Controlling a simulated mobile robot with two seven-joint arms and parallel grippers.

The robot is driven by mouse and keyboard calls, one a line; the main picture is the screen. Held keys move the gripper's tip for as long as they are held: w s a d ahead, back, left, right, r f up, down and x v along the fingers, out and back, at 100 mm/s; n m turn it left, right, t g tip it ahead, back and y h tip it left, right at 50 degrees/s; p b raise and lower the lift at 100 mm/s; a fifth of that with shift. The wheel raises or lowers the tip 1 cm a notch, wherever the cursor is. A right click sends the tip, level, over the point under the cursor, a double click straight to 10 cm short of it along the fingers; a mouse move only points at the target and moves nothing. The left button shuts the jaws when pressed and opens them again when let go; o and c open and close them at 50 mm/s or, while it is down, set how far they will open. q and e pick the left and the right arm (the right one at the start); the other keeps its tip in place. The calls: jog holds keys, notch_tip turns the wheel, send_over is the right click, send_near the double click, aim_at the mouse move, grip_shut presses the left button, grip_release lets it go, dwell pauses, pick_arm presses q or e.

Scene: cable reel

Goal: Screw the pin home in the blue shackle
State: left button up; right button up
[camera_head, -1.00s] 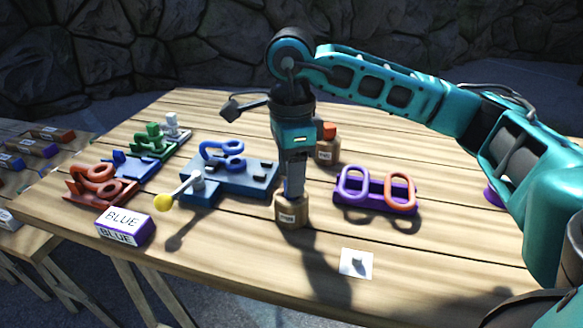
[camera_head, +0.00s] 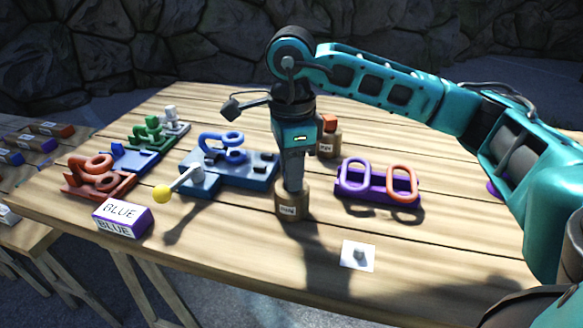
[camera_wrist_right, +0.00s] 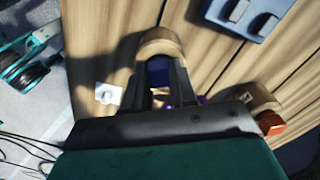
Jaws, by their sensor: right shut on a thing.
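The blue shackle (camera_head: 222,147) lies on a blue fixture (camera_head: 247,180) left of my right gripper (camera_head: 292,186). The gripper points straight down at a round wooden holder (camera_head: 291,205). In the right wrist view, its fingers (camera_wrist_right: 160,92) are shut on a dark blue piece (camera_wrist_right: 158,72), which looks like the head of the pin, at the wooden holder (camera_wrist_right: 160,42). The pin's shank is hidden. My left gripper is out of view.
A yellow-knobbed lever (camera_head: 161,194) sticks out from the blue fixture. A BLUE sign block (camera_head: 121,218) stands at the front. A second holder with an orange top (camera_head: 327,140) is behind the gripper. A purple rack with links (camera_head: 378,188) is to the right.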

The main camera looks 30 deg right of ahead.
jog(key=shift+r, duration=0.1)
grip_shut()
jog(key=shift+r+p, duration=2.55)
jog(key=shift+r, duration=1)
jog(key=shift+f, duration=0.1)
